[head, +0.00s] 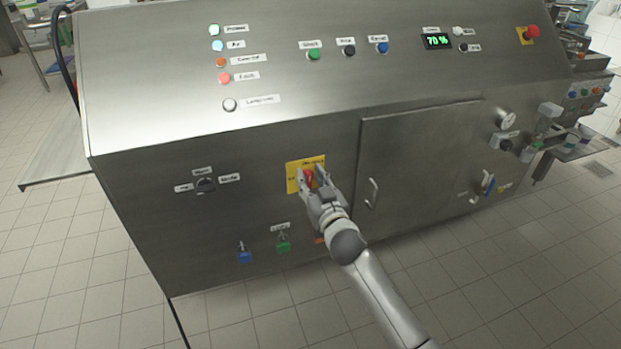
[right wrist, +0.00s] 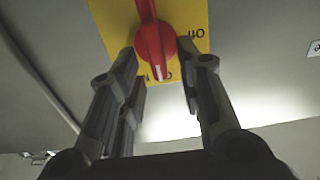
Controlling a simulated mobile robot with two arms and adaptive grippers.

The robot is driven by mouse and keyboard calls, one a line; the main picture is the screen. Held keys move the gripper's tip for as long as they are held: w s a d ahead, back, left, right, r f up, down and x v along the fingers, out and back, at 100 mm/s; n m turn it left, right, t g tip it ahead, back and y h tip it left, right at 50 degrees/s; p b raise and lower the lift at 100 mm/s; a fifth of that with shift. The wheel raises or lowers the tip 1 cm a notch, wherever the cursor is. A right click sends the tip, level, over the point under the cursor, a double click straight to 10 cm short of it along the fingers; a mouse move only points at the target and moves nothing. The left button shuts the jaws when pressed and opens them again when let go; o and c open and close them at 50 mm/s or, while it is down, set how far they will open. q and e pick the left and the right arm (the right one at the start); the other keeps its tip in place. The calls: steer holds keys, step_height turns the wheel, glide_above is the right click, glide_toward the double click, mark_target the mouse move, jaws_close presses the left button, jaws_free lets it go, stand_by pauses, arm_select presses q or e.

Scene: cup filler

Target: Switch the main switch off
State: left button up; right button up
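The main switch is a red rotary knob (head: 309,178) on a yellow plate (head: 292,184) on the front panel of the steel machine. My right gripper (head: 312,172) is at the plate, with its fingers on either side of the knob. In the right wrist view the red knob (right wrist: 155,42) stands upright against the yellow plate (right wrist: 112,22), its white mark toward the bottom. My right fingers (right wrist: 158,58) are open there, with visible gaps to the knob. Upside-down lettering shows at the plate's right side. Part of the plate's lettering is hidden by the fingers. My left gripper is out of view.
A black selector (head: 205,185) sits left of the plate. Blue (head: 245,257) and green (head: 284,245) fittings are below it. A closed door (head: 425,150) with a handle (head: 372,193) is to the right. An emergency button (head: 532,32) is at top right.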

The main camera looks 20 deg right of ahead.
steer(key=shift+w, duration=0.3)
steer(key=shift+c, duration=0.3)
jaws_close()
